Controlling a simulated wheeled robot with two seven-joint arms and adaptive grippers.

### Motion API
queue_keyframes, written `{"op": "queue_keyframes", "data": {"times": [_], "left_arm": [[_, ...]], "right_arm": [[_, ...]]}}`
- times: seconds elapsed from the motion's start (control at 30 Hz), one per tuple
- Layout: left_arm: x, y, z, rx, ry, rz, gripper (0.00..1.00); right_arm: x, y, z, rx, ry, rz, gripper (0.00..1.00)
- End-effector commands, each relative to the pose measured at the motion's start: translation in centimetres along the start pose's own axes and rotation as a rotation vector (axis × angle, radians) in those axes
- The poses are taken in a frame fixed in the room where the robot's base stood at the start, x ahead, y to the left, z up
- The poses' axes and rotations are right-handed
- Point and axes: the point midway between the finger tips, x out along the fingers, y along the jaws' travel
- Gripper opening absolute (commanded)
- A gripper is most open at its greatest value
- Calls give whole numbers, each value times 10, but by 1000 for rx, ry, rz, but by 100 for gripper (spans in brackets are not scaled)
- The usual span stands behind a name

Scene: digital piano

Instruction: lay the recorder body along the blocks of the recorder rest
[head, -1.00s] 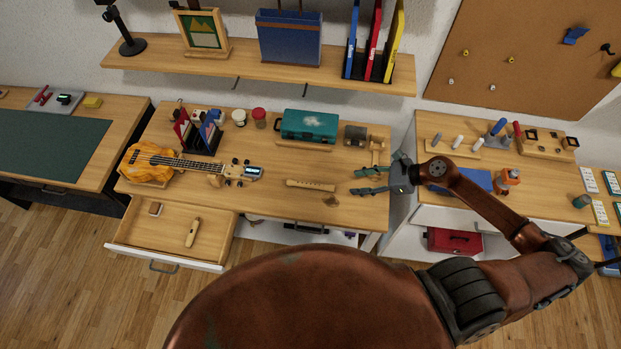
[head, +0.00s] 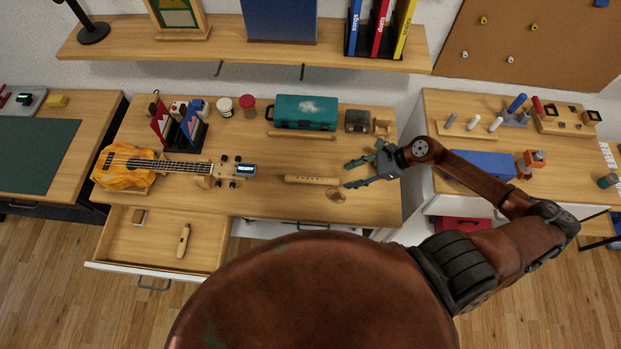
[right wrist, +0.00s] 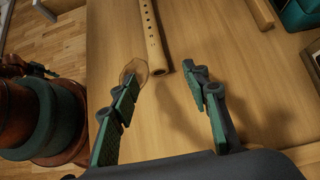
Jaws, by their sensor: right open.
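The recorder body (head: 311,180), a pale wooden tube with finger holes, lies on the middle of the desk. In the right wrist view the recorder body (right wrist: 152,35) points toward the gap between my fingers, its near end just beyond them. My right gripper (head: 347,176) is open and empty to the right of it, low over the desk; its green-padded fingers are spread in the right wrist view (right wrist: 158,80). A long wooden strip (head: 301,135), apparently the recorder rest, lies behind the recorder, before the teal case; its blocks cannot be made out. My left gripper is out of view.
A small brown roundish object (head: 336,195) lies beside the recorder's near end. A ukulele (head: 130,167) lies at left, the teal case (head: 306,112) stands behind, and a drawer (head: 160,240) is open at front left. Bare desk lies between recorder and strip.

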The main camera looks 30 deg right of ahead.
Motion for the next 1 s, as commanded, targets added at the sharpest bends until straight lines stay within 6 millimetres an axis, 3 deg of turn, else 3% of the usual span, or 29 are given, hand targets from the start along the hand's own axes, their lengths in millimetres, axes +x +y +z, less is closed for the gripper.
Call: {"op": "queue_keyframes", "data": {"times": [0.4,0.67,1.0], "left_arm": [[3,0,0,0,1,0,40],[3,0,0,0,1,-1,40],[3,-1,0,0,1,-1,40]], "right_arm": [[52,3,0,2,-1,1,43],[56,3,0,-1,0,2,43],[56,3,1,-1,0,2,21]]}}
